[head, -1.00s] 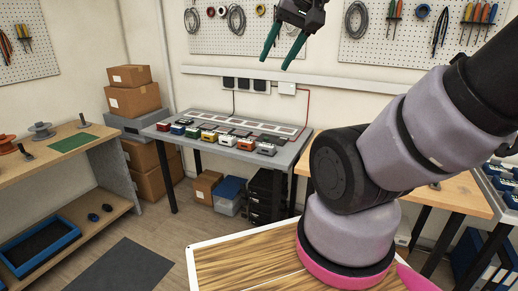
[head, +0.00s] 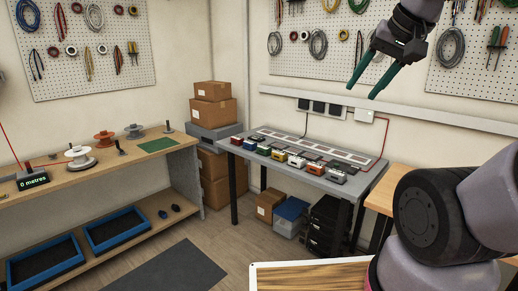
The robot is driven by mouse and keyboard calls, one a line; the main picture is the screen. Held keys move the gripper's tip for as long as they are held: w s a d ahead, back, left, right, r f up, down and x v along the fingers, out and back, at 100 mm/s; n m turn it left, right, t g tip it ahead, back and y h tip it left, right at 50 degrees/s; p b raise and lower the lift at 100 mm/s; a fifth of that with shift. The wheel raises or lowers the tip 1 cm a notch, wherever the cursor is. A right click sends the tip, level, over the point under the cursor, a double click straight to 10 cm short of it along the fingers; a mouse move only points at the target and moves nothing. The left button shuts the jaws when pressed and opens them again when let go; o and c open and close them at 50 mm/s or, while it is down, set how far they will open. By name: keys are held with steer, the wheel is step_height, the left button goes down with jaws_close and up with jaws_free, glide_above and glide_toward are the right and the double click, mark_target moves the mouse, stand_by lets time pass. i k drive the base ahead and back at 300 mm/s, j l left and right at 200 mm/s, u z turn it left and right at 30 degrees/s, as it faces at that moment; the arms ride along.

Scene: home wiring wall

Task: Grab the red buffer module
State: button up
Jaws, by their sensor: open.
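In the head view, a small red module (head: 237,140) sits at the far left end of a row of coloured modules on the grey table. Blue, green, yellow, orange and grey modules follow it to the right. My gripper (head: 361,93) is open and empty. It is raised in front of the wall, up and to the right of the row, well apart from the red module. Its green fingers point down and left.
The grey table (head: 376,172) stands against the wall. Cardboard boxes (head: 214,109) are stacked to its left. A wooden bench (head: 93,172) with spools runs along the left. Crates stand under the grey table. The floor (head: 225,232) between is clear.

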mark_target(237, 140)
steer(key=i+j+z, duration=0.1)
steer(key=i+j, duration=0.6)
steer(key=i+j+z, duration=0.1)
steer(key=i+j, duration=0.65)
steer(key=i+j+z, duration=0.1)
steer(key=i+j, duration=0.6)
steer(key=j, duration=0.15)
